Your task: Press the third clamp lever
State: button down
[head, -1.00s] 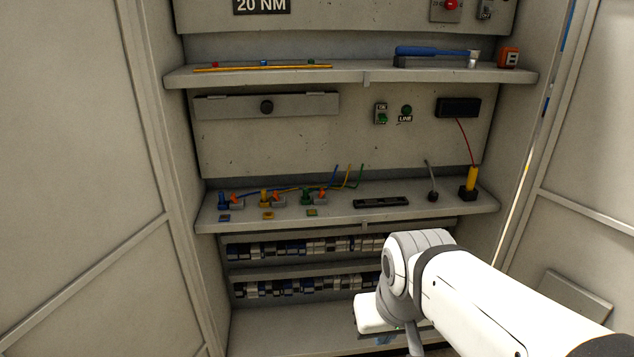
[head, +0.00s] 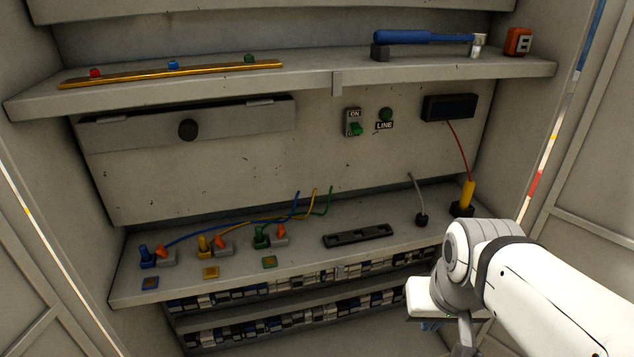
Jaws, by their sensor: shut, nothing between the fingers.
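Three clamps stand in a row on the lower shelf, each with an orange lever. The first clamp (head: 167,258) is beside a blue post, the second clamp (head: 223,248) beside a yellow one. The third clamp (head: 280,240) is beside a green post (head: 261,237), with its orange lever (head: 281,230) tilted up. Blue, yellow and green wires run behind the clamps, their free ends raised; I cannot tell whether any wire sits in a clamp. My arm is at the lower right, well apart from the clamps. Its wrist end shows, but no gripper fingers can be made out.
The upper shelf (head: 330,84) overhangs, holding a blue-handled wrench (head: 420,37). Cabinet walls close both sides. Space before the clamps is clear.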

aim_at(280, 231)
jog(key=u, duration=0.1)
jog(key=i, duration=0.95)
jog(key=u, duration=0.55)
